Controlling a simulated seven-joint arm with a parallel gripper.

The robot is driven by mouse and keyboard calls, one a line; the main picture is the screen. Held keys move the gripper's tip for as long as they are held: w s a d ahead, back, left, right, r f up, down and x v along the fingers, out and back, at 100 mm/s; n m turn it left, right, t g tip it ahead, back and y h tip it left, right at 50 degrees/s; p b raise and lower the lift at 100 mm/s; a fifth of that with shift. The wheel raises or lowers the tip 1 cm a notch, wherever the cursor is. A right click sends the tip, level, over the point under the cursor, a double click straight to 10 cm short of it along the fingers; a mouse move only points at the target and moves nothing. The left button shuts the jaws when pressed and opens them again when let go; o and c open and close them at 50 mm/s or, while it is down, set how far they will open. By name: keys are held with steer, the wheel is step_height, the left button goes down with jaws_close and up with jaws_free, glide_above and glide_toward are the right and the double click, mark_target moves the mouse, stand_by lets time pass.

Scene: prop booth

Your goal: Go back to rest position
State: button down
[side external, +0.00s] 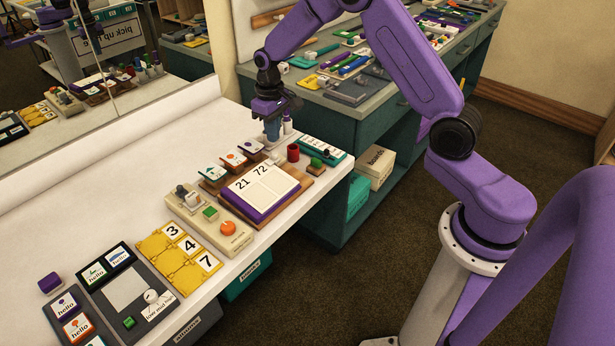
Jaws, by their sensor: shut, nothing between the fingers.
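My gripper (272,128) points down over the far right part of the white table (110,180), just behind the wooden board with a purple-edged card (262,193) reading 21 and 72. Its fingers are shut and nothing shows between them. The fingertips are low, close to small white and purple pieces; I cannot tell whether they touch anything. My purple arm reaches in from the right over the floor.
A red cylinder (293,153) and a teal strip (321,149) are close right of my gripper. A beige panel with an orange knob (228,228), yellow number cards (178,249) and a dark board (125,290) lie nearer. A cluttered green cabinet (352,112) stands behind. A mirror (135,50) is at left.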

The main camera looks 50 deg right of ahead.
steer(key=s+a+r+n, duration=0.3)
steer(key=s+a+r, duration=0.25)
steer(key=s, duration=0.25)
steer(key=s+a+r+n, duration=0.2)
steer(key=s+a+r, duration=0.2)
steer(key=s+a, duration=0.3)
steer(key=s+d+r+n, duration=0.1)
steer(key=s+d+n, duration=0.1)
steer(key=s, duration=0.9)
steer(key=s+d+r+n, duration=0.1)
steer(key=s+d+n, duration=0.2)
steer(key=s, duration=0.9)
steer(key=shift+n, duration=0.5)
